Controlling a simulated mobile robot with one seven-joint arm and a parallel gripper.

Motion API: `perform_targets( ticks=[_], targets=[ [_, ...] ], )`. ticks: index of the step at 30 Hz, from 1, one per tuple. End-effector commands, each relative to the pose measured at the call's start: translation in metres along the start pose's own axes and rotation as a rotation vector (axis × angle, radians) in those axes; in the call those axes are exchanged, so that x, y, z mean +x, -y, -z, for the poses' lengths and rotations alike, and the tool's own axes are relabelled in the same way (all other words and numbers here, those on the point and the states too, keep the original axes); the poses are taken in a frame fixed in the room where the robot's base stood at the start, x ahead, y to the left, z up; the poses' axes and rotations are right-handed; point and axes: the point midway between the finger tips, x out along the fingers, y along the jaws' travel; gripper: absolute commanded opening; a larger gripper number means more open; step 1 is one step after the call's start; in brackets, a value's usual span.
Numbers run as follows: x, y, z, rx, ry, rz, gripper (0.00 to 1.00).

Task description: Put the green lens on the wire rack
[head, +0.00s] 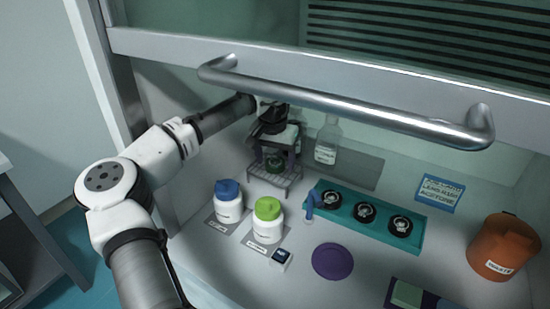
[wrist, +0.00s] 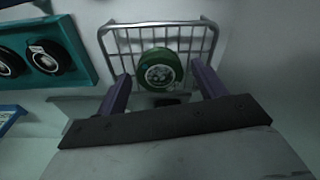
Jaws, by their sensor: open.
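The green lens (wrist: 160,70) is a round green ring with a clear, pale centre. It rests on the wire rack (wrist: 116,40), within the rack's outline in the wrist view. In the head view the rack (head: 287,181) stands inside the hood, with the lens (head: 274,164) partly hidden behind my gripper. My gripper (head: 275,155) is above the rack, pointing down. In the wrist view my gripper (wrist: 161,73) is open, its purple fingers one on each side of the lens, with gaps between them and it.
A teal tray (head: 407,256) holds several black-rimmed lenses right of the rack. Blue-capped (head: 229,206) and green-capped (head: 268,222) bottles stand in front. A clear bottle (head: 326,145) stands behind. The hood's sash handle (head: 350,108) crosses above. An orange waste bin (head: 503,247) is far right.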

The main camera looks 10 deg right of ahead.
Motion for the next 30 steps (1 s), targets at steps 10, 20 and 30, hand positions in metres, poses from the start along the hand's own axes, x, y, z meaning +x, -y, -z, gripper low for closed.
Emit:
perform_targets(
  ticks=[10, 20, 30],
  targets=[
    [-0.022, 0.0, 0.001, 0.0, -0.002, -0.001, 0.7],
    [-0.092, 0.0, 0.001, -0.001, -0.002, -0.001, 0.7],
    [-0.123, 0.0, 0.0, 0.0, 0.001, 0.0, 0.7]
  ],
)
